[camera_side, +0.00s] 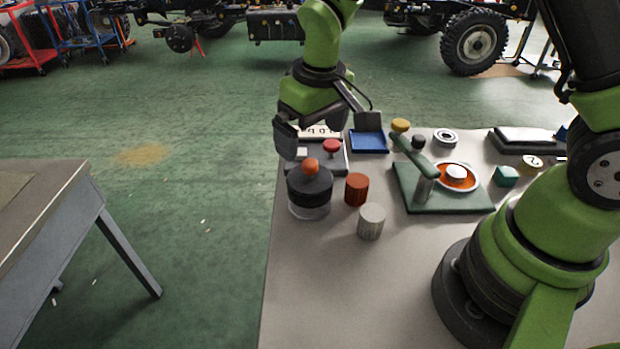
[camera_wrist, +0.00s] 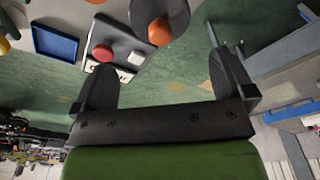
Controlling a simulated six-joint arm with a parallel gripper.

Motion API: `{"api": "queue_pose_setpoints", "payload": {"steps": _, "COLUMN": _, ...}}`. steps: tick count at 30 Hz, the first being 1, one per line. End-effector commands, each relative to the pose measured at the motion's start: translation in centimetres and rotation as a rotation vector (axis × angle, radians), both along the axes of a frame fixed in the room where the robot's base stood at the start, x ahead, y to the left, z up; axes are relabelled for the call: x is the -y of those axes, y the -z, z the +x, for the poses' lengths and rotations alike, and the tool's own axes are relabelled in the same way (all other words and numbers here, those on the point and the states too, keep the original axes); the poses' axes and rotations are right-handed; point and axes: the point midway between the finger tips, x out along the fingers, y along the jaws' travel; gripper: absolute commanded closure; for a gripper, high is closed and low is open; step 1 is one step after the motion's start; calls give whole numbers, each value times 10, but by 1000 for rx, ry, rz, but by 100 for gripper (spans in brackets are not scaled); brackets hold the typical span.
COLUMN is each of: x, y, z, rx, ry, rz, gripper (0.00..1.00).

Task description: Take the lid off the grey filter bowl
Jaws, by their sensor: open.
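The filter bowl (camera_side: 310,211) stands upright near the table's left edge, its lower part pale grey and see-through. Its dark round lid (camera_side: 311,190) sits on top, with an orange ball knob (camera_side: 311,166) in the middle. In the wrist view the lid (camera_wrist: 150,10) and the orange knob (camera_wrist: 159,32) show at the top, beyond the fingertips; the bowl is mostly hidden there. My gripper (camera_side: 327,141) is open and empty, above and behind the bowl, not touching the lid. Its two spread fingers also show in the wrist view (camera_wrist: 162,65).
A grey box with a red button (camera_side: 331,146) stands just behind the bowl. An orange-red cylinder (camera_side: 356,190) and a ribbed pale cylinder (camera_side: 371,221) stand to its right. A green fixture with a lever (camera_side: 420,200) and a blue tray (camera_side: 369,141) are further away. The front table is clear.

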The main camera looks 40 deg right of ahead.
Motion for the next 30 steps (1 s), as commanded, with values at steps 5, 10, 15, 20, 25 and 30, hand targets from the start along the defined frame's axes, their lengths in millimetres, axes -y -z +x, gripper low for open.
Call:
{"api": "queue_pose_setpoints", "payload": {"steps": 5, "x": 0, "y": 28, "z": 2, "rx": -6, "ry": 1, "rz": -1, "gripper": 0}}
{"api": "queue_pose_setpoints", "payload": {"steps": 10, "x": 0, "y": 41, "z": 3, "rx": -3, "ry": 1, "rz": 0, "gripper": 0}}
{"api": "queue_pose_setpoints", "payload": {"steps": 15, "x": -1, "y": 67, "z": 3, "rx": -7, "ry": 0, "rz": -1, "gripper": 0}}
{"api": "queue_pose_setpoints", "payload": {"steps": 20, "x": -1, "y": 85, "z": 5, "rx": -3, "ry": 1, "rz": 2, "gripper": 0}}
{"api": "queue_pose_setpoints", "payload": {"steps": 25, "x": -1, "y": 89, "z": 6, "rx": -1, "ry": 2, "rz": 3, "gripper": 0}}
{"api": "queue_pose_setpoints", "payload": {"steps": 30, "x": -1, "y": 88, "z": 6, "rx": -1, "ry": 2, "rz": 3, "gripper": 12}}
